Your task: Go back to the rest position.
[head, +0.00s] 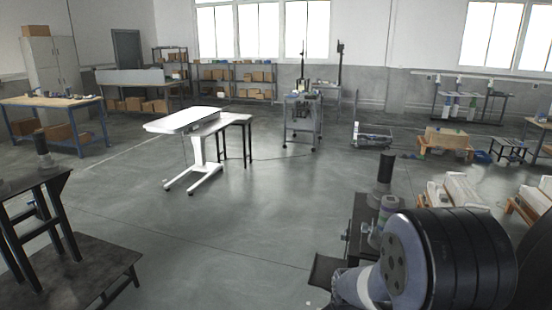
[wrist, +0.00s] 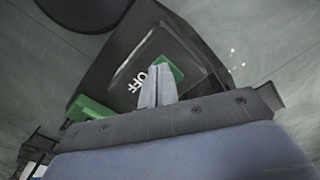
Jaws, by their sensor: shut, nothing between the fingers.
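My gripper (wrist: 158,78) shows in the wrist view with its two light grey fingers together and nothing between them. Its fingertips are in front of a dark panel (wrist: 122,75) with white "OFF" lettering and green parts, one green part (wrist: 168,70) just behind the fingertips. I cannot tell whether the fingers touch the panel. In the head view my arm fills the lower right, with a large grey and black joint, and the gripper itself is hidden there.
A dark stand (head: 360,232) with a black cylinder stands close beside my arm. A black table (head: 30,182) is at the left. A white height-adjustable table (head: 185,120) stands mid-room. A wheeled cart (head: 302,108) is behind it. The grey floor (head: 245,225) in the middle is clear.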

